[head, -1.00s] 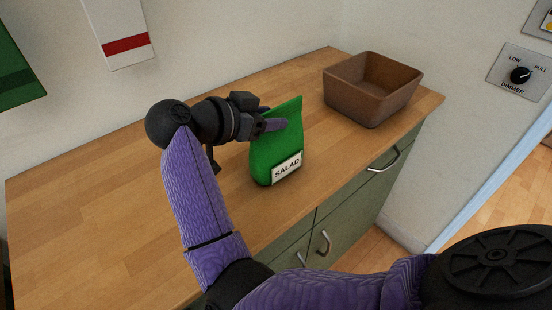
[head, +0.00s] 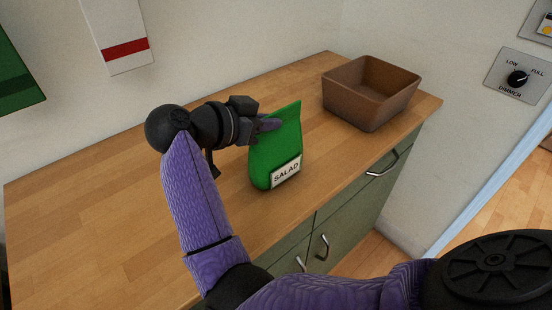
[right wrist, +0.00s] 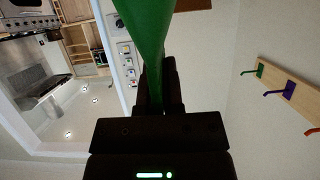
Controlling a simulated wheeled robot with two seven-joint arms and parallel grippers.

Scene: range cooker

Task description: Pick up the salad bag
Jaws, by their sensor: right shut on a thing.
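The salad bag (head: 276,150) is green with a white label reading SALAD. It stands upright on or just above the wooden counter (head: 120,190) in the head view; I cannot tell whether its base touches. My right gripper (head: 270,125) reaches it from the left and is shut on its upper part. In the right wrist view the green bag (right wrist: 152,25) fills the top middle, pinched between the dark fingers (right wrist: 160,88). The far finger is mostly hidden behind the bag in the head view. My left gripper is not in view.
A brown open bin (head: 368,95) stands at the counter's back right corner. Green drawers with metal handles (head: 382,165) lie under the front edge. A dimmer switch (head: 517,77) is on the right wall. The counter's left part is clear.

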